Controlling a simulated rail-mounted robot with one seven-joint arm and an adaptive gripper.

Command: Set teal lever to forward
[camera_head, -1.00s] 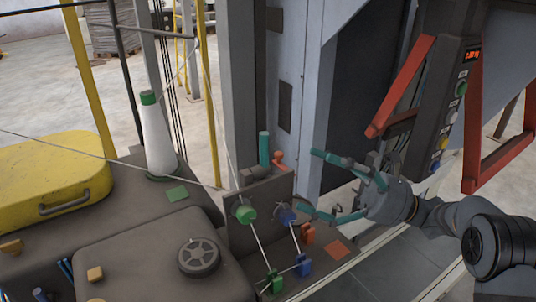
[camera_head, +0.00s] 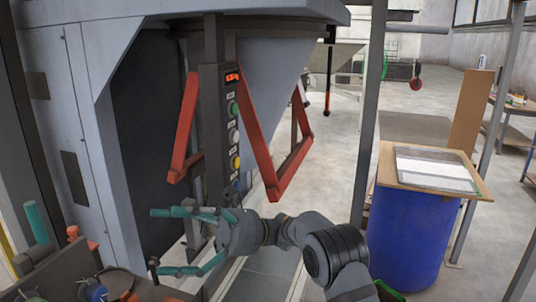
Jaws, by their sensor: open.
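A teal upright cylinder (camera_head: 36,222), which looks like the teal lever's handle, stands at the lower left in the head view. It leans slightly to the left in the picture, and its base is hidden behind the grey panel. My gripper (camera_head: 156,240) has teal fingers spread apart, pointing left. It is open and empty, to the right of the teal handle and clear of it. Which way counts as forward for the lever cannot be told from this view.
A small orange-red knob (camera_head: 73,232) stands right beside the teal handle. A control column (camera_head: 213,120) with buttons and red bars (camera_head: 255,130) rises behind my gripper. A blue drum (camera_head: 415,240) with a board on top stands at the right.

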